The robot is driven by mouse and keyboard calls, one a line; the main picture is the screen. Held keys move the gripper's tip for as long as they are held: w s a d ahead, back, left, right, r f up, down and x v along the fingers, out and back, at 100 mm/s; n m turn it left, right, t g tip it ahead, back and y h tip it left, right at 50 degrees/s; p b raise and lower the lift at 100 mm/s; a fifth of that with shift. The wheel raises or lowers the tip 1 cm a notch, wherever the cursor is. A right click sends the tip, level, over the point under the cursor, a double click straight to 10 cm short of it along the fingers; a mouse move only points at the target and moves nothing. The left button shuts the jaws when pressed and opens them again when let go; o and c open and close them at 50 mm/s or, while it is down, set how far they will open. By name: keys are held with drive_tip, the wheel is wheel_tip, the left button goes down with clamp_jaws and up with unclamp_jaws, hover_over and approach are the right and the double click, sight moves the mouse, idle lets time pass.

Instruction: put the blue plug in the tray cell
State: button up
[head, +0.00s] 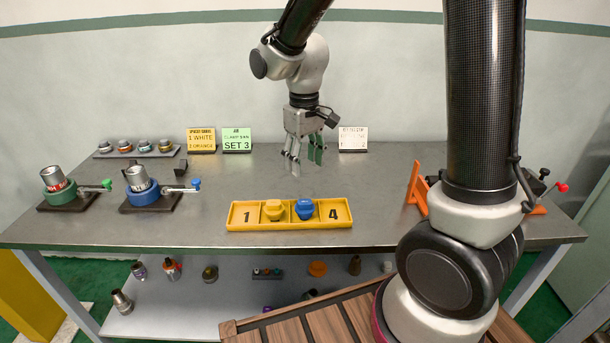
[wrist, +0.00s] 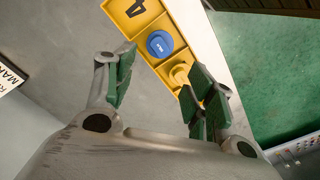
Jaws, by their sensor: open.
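The blue plug (head: 305,209) sits in the yellow tray (head: 240,224), in the third cell from the left, just left of the cell marked 4. It also shows in the wrist view (wrist: 159,44), top centre. A yellow plug (head: 273,210) sits in the second cell, beside the cell marked 1; part of it shows in the wrist view (wrist: 179,75), partly behind a finger. My gripper (head: 304,157) is open and empty, pointing down above the table, higher than and behind the tray. Its green-padded fingers are spread apart in the wrist view (wrist: 163,84).
Two vises, green (head: 63,195) and blue (head: 145,192), hold grey pipe pieces at the left. A rack (head: 140,153) and sign cards (head: 237,139) stand at the back. An orange frame (head: 415,190) is at the right. The table around the tray is clear.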

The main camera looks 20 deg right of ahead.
drive_tip(key=s+d+r+m+t, duration=0.2)
drive_tip(key=s+d+r, duration=0.4)
drive_tip(key=s, duration=0.3)
drive_tip(key=s+d+r+m+t, duration=0.2)
drive_tip(key=s+d+r, duration=0.5)
drive_tip(key=s+d, duration=0.2)
drive_tip(key=shift+s+r, duration=0.25)
drive_tip(key=shift+s, duration=0.25)
